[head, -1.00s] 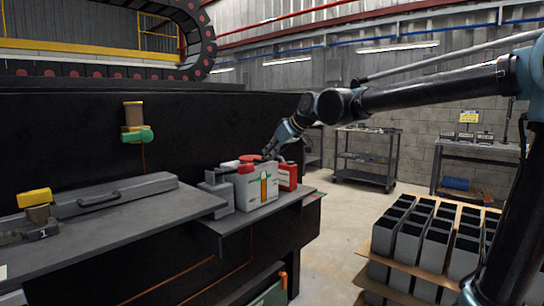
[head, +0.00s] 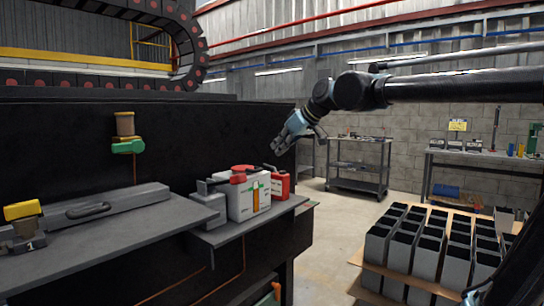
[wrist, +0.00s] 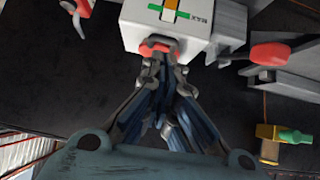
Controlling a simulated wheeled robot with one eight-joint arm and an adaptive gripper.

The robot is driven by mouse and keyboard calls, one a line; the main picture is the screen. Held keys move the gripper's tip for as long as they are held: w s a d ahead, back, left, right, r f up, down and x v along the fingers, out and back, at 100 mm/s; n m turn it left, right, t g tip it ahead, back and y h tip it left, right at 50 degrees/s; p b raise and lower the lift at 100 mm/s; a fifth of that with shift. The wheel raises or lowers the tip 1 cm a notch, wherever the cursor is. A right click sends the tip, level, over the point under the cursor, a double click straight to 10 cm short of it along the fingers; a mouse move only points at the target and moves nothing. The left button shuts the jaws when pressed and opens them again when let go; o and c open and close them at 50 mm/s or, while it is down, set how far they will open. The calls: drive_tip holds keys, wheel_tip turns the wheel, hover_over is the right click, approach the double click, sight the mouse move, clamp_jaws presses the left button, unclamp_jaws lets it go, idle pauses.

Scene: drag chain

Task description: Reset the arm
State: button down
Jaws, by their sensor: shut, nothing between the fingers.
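My gripper (head: 278,149) hangs above and to the right of a white box-shaped container (head: 250,203) with a red cap, and is clear of it in the head view. In the wrist view my gripper (wrist: 160,58) is shut with nothing held, and its fingertips overlap the container's red cap (wrist: 158,48) in the picture. My arm reaches in from the right edge of the head view.
The container stands on a grey shelf (head: 232,234) beside a red can (head: 279,186). A black machine wall (head: 60,150) rises behind. Boxes with black tops (head: 400,245) stand at the lower right. A cart (head: 358,165) is farther back.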

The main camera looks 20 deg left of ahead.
drive_tip(key=shift+v, duration=2.25)
drive_tip(key=w+d+f+m+t+h, duration=0.1)
drive_tip(key=d+f+m+h, duration=0.2)
drive_tip(key=d+f, duration=0.9)
drive_tip(key=d+f+m+h, duration=0.3)
drive_tip(key=d+f, duration=0.5)
drive_tip(key=d, duration=0.8)
drive_tip(key=s+d+f+m+g+h, duration=0.1)
drive_tip(key=s+d+f+m, duration=0.3)
drive_tip(key=d+f, duration=0.5)
drive_tip(key=s+d+f+m+g+h, duration=0.1)
drive_tip(key=s+d+f+m, duration=0.3)
drive_tip(key=s+d+f, duration=0.5)
wheel_tip(320, 180, down, 3)
drive_tip(key=shift+s+d+r+h, duration=0.15)
drive_tip(key=shift+s+d+h, duration=0.15)
drive_tip(key=shift+d+h, duration=0.25)
drive_tip(key=shift+a, duration=0.2)
